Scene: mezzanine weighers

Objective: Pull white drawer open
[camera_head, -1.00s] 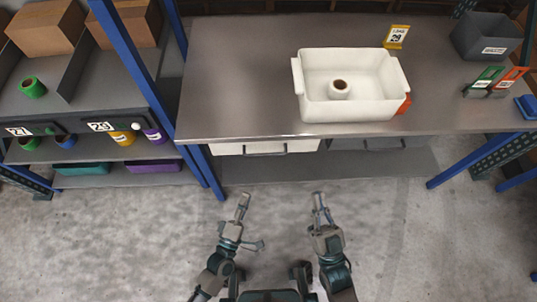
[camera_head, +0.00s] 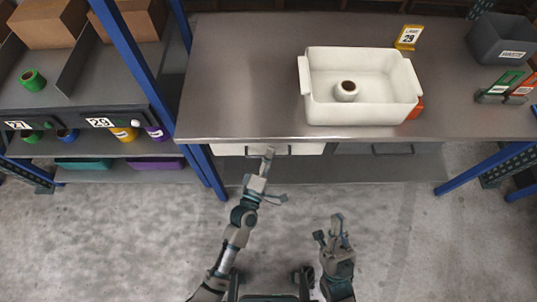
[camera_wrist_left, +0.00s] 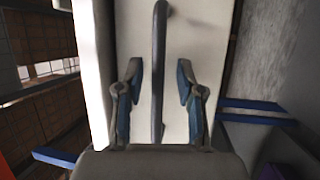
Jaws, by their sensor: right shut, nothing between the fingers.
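The white drawer (camera_head: 308,149) sits under the front edge of the steel table and looks closed. Its dark bar handle (camera_head: 283,152) shows beside my left gripper (camera_head: 268,155), which has reached the drawer front. In the left wrist view the drawer front (camera_wrist_left: 205,35) fills the middle and the handle (camera_wrist_left: 158,60) runs up and down. The open fingers of my left gripper (camera_wrist_left: 159,92) stand on either side of the handle, with gaps visible on both sides. My right gripper (camera_head: 336,232) is shut and empty, low over the floor in front of the table.
A white bin (camera_head: 362,105) with a small roll (camera_head: 346,91) in it stands on the table (camera_head: 245,70). A grey drawer (camera_head: 368,149) is right of the white one. A blue post (camera_head: 200,172) stands close to the left. The floor in front is clear.

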